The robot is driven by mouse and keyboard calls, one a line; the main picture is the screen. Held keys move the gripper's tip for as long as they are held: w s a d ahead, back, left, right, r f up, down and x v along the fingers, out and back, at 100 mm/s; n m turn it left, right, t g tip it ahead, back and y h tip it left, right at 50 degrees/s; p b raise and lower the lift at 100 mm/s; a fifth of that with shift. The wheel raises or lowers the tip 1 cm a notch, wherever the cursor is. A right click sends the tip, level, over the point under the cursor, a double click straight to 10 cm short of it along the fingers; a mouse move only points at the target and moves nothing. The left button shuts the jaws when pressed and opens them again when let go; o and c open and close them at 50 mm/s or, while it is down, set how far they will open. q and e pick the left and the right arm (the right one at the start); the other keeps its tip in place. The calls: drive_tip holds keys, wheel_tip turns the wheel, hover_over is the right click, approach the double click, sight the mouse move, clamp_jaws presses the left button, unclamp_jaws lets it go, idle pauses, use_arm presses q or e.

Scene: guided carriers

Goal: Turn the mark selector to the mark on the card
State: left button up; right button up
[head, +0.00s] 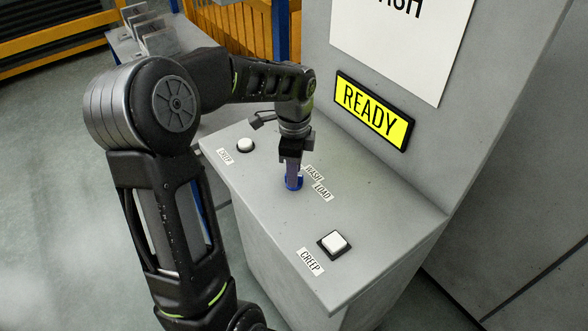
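The mark selector (296,184) is a small blue knob on the grey sloping top of the console. Labels reading WASH (314,173) and LOAD (322,192) are beside it on the right; other marks around it are hidden by my arm. My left gripper (292,172) points down right at the selector and covers most of it. I cannot tell whether its fingers are closed on the knob. The white card (410,45) is on the upright panel; its word is cut off at the top, with the ending looking like "SH". My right gripper is not in view.
A yellow READY display (373,111) is lit below the card. A white button (334,242) labelled CREEP is at the console's front right. Another white button (245,145) with a small label is at the left. A yellow fence (60,40) stands behind.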

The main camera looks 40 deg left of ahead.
use_arm(q)
drive_tip(key=shift+f, duration=0.25)
clamp_jaws()
idle(0.5)
